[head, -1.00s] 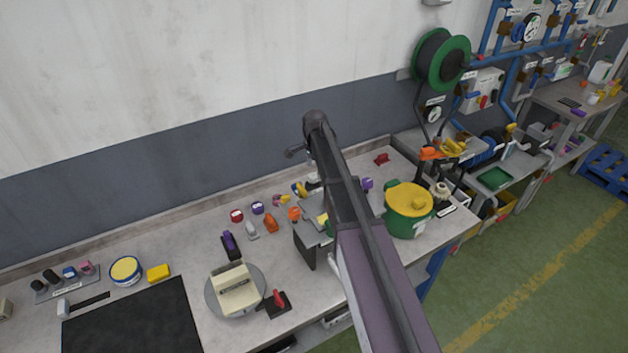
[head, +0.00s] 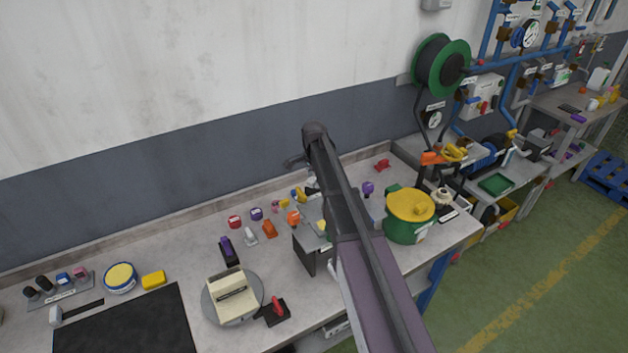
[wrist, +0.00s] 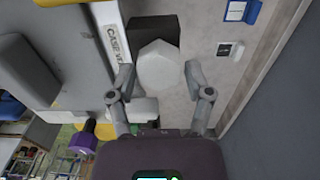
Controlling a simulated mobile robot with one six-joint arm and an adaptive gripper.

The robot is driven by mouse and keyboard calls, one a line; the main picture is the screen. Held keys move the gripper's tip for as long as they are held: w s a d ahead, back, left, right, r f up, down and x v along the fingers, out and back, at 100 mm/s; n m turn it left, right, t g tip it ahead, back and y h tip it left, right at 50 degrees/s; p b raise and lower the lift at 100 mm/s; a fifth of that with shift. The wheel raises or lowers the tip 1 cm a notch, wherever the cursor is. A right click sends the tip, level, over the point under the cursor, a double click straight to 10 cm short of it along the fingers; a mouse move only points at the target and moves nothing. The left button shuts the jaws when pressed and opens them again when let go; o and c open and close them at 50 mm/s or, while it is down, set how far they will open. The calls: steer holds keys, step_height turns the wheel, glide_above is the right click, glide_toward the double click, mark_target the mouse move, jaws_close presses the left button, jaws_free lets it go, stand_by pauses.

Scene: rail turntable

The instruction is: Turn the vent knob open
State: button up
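In the wrist view a pale, faceted knob (wrist: 160,66) stands in front of a black block (wrist: 152,30). It is beside a grey housing (wrist: 75,55) whose white edge label is partly readable as "CASE VE". I take this to be the vent knob. My gripper (wrist: 160,80) is open, with one finger on each side of the knob's near end. I cannot tell whether either finger touches it. In the head view my arm hides the knob and most of the gripper; the grey housing (head: 307,253) shows partly beside the arm.
A green pot with a yellow lid (head: 410,208) stands right of my arm. Small coloured items, including an orange one (head: 269,229), lie left of it. A round turntable (head: 213,309) carries a cream box (head: 232,295). The wall (wrist: 285,110) is close on the right in the wrist view.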

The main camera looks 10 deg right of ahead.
jaws_close()
steer(key=c, duration=0.6)
jaws_free()
steer(key=shift+n, duration=0.4)
steer(key=n, duration=0.8)
steer(key=shift+w+a, duration=0.15)
steer(key=n, duration=0.4)
steer(key=shift+a+n, duration=0.15)
steer(key=shift+n, duration=0.15)
steer(key=shift+a+n, duration=0.1)
steer(key=shift+n, duration=1.8)
